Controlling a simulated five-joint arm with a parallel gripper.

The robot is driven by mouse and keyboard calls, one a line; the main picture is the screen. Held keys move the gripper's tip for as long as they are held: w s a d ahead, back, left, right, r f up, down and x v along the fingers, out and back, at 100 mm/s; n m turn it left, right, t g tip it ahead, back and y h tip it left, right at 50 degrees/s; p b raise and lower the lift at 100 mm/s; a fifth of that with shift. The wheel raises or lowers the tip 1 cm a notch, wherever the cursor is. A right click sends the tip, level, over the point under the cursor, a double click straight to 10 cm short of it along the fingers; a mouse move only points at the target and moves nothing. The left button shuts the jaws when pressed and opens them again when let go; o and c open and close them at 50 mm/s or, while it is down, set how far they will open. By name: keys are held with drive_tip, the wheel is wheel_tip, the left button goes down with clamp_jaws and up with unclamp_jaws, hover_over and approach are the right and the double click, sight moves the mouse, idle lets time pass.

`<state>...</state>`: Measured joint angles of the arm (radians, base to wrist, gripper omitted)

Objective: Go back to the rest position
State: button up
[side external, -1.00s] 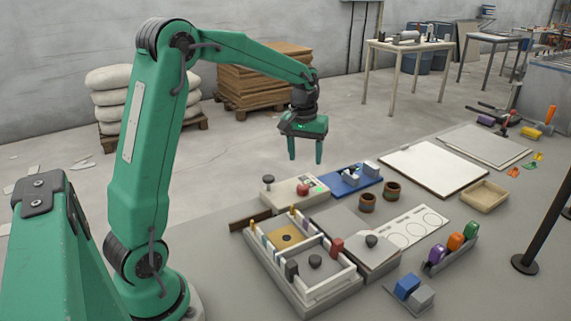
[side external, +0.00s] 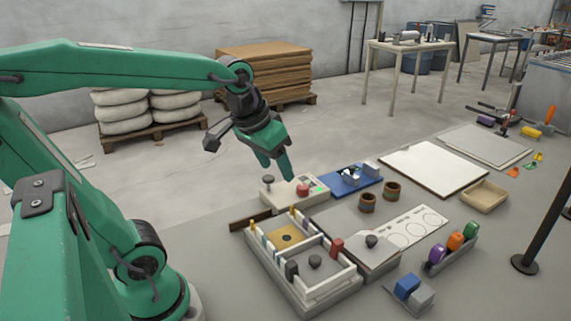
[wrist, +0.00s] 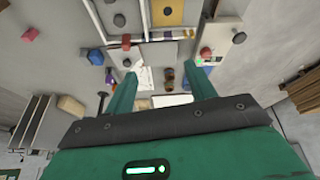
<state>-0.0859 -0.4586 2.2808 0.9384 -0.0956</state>
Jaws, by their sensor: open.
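My gripper (side external: 275,164) is open and empty in the side external view. It hangs tilted above the back of the work table, near the control box (side external: 283,197) with a red button and a green light. Its two green fingers stand apart in the wrist view (wrist: 162,90), with nothing between them but the distant table. My fingertips overlap the back of the control box in the side external view; I cannot tell the exact gap. My upper arm is folded back to the left, with the forearm roughly level.
A divided tray (side external: 330,290) with a yellow plate stands in front of the control box. A blue fixture (side external: 352,181), two brown cups (side external: 367,203), a white board (side external: 433,168) and a tan tray (side external: 484,197) lie to the right. A black post (side external: 541,220) stands at the right edge.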

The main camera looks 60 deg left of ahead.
drive_tip(key=s+d+f+m+t, duration=0.1)
drive_tip(key=s+d+m, duration=0.1)
drive_tip(key=s, duration=0.4)
drive_tip(key=shift+d+f, duration=0.25)
drive_tip(key=shift+f, duration=0.05)
drive_tip(key=shift+s, duration=0.1)
idle(0.7)
